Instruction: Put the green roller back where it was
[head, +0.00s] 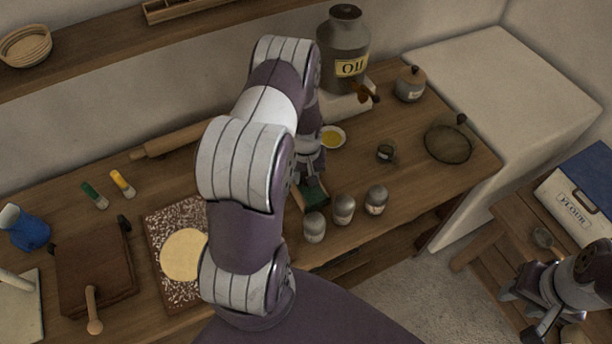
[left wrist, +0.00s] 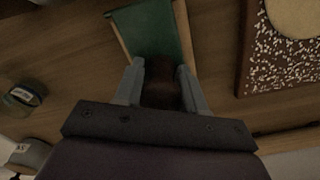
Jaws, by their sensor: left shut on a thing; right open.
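The green roller (left wrist: 150,30) shows in the left wrist view as a broad green piece with pale edges and a dark brown handle (left wrist: 160,80). My left gripper (left wrist: 160,88) is shut on that handle. In the head view the left gripper (head: 309,172) is low over the middle of the table, and the green roller (head: 315,196) shows just below it, partly hidden by my arm. I cannot tell whether it touches the table. My right gripper (head: 528,312) is open at the lower right, near the side table, with nothing between its fingers.
Several small jars (head: 344,209) stand right of the roller. A yellow dish (head: 332,137) and oil can (head: 345,50) are behind it. A speckled board with dough (head: 180,255), a rolling pin (head: 175,140), and small green (head: 95,195) and yellow (head: 122,183) items lie left.

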